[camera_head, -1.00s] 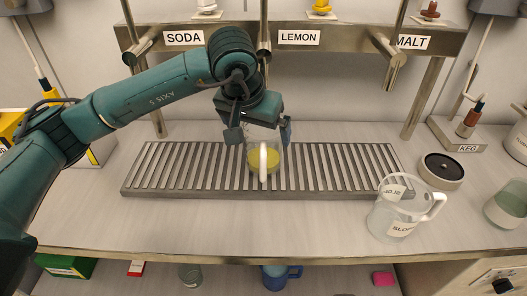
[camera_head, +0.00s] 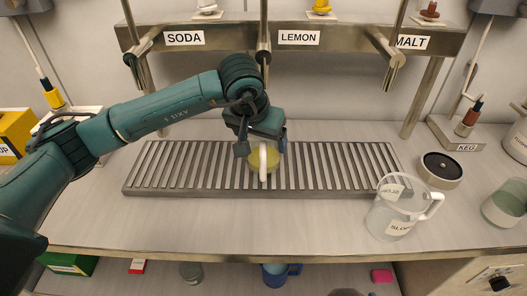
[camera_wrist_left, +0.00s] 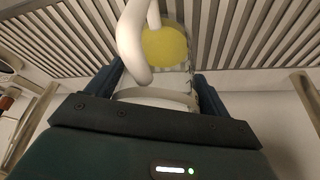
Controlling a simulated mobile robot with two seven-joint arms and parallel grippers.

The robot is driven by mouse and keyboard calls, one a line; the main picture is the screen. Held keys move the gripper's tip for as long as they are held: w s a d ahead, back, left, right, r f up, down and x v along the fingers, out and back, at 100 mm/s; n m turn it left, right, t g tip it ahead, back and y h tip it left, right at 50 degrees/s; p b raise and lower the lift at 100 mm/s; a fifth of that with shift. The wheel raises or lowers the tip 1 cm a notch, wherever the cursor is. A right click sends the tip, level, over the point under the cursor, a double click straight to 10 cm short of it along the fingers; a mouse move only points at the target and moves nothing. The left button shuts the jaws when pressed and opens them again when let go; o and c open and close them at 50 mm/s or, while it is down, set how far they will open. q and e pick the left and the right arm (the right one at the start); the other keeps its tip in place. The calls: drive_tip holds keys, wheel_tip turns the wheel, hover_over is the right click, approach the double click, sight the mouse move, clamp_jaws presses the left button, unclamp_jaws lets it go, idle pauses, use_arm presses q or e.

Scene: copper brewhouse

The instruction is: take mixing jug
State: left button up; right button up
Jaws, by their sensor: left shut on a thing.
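The mixing jug is a clear jug with a white handle (camera_head: 263,163) and yellow liquid (camera_head: 254,162) in it. It stands upright on the slatted metal drip grate (camera_head: 190,165), below the LEMON tap. My left gripper (camera_head: 263,149) comes down over the jug from above, its fingers on either side of the upper body, shut on it. In the left wrist view the jug's handle (camera_wrist_left: 134,42) and yellow liquid (camera_wrist_left: 166,47) show between the fingers. The gripper hides most of the jug's rim in the head view. My right gripper is not in view.
A clear jug labelled SLOPS (camera_head: 391,212) stands at the right front of the counter. A round dark-topped puck (camera_head: 441,169) and a glass (camera_head: 507,205) are farther right. SODA, LEMON and MALT taps hang behind the grate. The counter's left front is clear.

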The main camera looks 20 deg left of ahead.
use_arm(q)
drive_tip(key=c, duration=0.4)
drive_tip(key=shift+c, duration=0.2)
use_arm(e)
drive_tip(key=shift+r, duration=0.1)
use_arm(q)
drive_tip(key=shift+r, duration=0.2)
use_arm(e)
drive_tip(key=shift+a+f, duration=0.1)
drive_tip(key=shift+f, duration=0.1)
use_arm(q)
drive_tip(key=shift+r+b, duration=0.1)
drive_tip(key=shift+b, duration=0.25)
drive_tip(key=s+a+b, duration=0.2)
drive_tip(key=s+b, duration=0.4)
drive_tip(key=s, duration=1.2)
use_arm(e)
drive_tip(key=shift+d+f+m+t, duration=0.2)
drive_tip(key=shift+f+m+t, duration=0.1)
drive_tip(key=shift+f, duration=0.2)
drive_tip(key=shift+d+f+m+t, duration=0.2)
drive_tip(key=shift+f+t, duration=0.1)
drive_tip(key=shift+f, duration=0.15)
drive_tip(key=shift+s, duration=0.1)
